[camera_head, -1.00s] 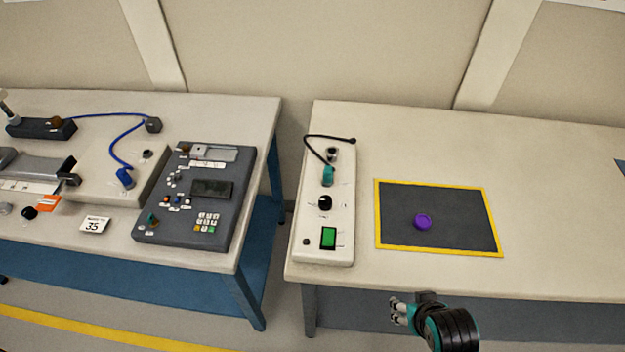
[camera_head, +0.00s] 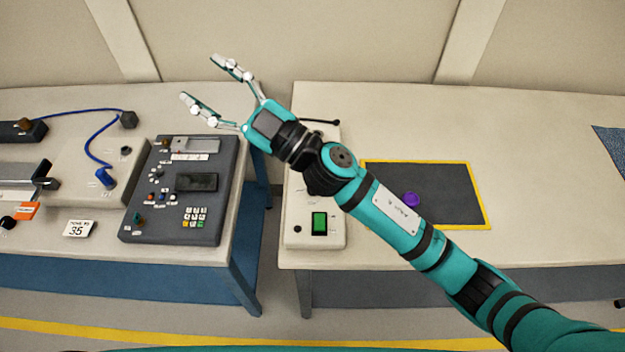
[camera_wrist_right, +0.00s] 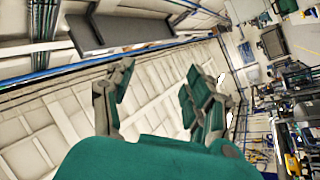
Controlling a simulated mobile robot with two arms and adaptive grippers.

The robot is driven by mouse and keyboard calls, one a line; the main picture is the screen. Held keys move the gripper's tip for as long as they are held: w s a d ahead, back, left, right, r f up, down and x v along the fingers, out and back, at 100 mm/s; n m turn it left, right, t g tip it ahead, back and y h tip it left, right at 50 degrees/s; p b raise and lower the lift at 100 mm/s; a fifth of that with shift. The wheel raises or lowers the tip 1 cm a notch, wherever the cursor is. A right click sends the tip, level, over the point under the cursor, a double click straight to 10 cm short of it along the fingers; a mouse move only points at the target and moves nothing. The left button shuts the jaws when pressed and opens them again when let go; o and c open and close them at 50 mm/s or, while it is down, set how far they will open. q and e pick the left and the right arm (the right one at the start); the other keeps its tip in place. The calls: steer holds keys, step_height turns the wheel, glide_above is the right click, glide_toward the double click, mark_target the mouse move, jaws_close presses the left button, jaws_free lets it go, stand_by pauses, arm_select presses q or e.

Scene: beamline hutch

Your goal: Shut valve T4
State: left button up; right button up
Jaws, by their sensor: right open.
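I cannot make out a valve marked T4 in either view. My right gripper (camera_head: 199,78) is open and empty, its fingers pointing up and left. In the head view it shows above the grey control box, near the back of the left table. The right wrist view shows its two spread fingers (camera_wrist_right: 158,72) with nothing between them, against walls and pipes. My right arm hides part of the white switch box and of the dark mat. My left gripper is not in view.
The left table holds a grey keypad box (camera_head: 186,211), a card reading 35 (camera_head: 78,229) and a blue cable (camera_head: 90,143).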

steer(key=s+a+f+n+g+h, duration=0.6)
steer(key=s+f+n+g, duration=0.2)
steer(key=n+g, duration=0.55)
steer(key=w+d+f+m+t+h, duration=0.15)
steer(key=w+d+f+h, duration=0.25)
steer(key=w+d+h, duration=0.5)
steer(key=w+d+f+m+t+h, duration=0.15)
steer(key=w+d+f+h, duration=0.35)
steer(key=d, duration=0.7)
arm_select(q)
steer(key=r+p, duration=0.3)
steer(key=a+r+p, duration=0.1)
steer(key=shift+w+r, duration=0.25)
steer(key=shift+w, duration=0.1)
arm_select(e)
steer(key=shift+n+t+h, duration=0.25)
steer(key=shift+n+h, duration=0.05)
steer(key=shift+n, duration=0.05)
step_height(320, 180, down, 16)
steer(key=shift+s+r, duration=0.1)
steer(key=shift+s, duration=0.05)
steer(key=shift+c, duration=0.4)
